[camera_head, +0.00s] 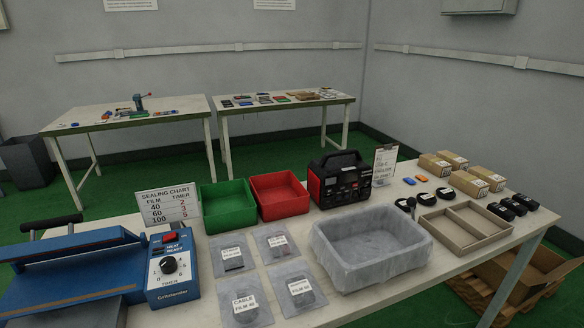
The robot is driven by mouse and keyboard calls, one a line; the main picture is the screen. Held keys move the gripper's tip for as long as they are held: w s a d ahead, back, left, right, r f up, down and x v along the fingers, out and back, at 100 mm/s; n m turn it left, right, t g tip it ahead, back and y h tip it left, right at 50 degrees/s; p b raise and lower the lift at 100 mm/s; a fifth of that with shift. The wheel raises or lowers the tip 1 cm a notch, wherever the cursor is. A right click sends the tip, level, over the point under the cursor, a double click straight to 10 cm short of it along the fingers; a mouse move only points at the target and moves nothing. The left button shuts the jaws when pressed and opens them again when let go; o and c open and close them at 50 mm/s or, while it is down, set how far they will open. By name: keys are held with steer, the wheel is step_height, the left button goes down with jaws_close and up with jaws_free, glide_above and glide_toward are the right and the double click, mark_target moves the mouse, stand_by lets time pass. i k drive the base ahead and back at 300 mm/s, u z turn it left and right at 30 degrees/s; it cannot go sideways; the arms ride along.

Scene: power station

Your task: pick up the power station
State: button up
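The power station (340,181) is a black box with red sides and a carrying handle on top. It stands upright on the near white table, right of the middle of the picture. Its front panel shows small displays and controls, and nothing covers its handle. A red bin stands close on its left, and a lined grey tub stands in front of it. My gripper is not in view.
Beside the power station are the red bin (279,194), green bin (229,205), lined tub (370,246) and a small sign (385,162). A blue sealer (75,260) fills the table's left. Boxes, a divided tray (466,227) and small black items crowd the right.

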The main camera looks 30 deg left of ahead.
mark_target(337, 179)
steer(key=u, duration=0.65)
steer(key=i, duration=1.2)
steer(key=u, duration=0.55)
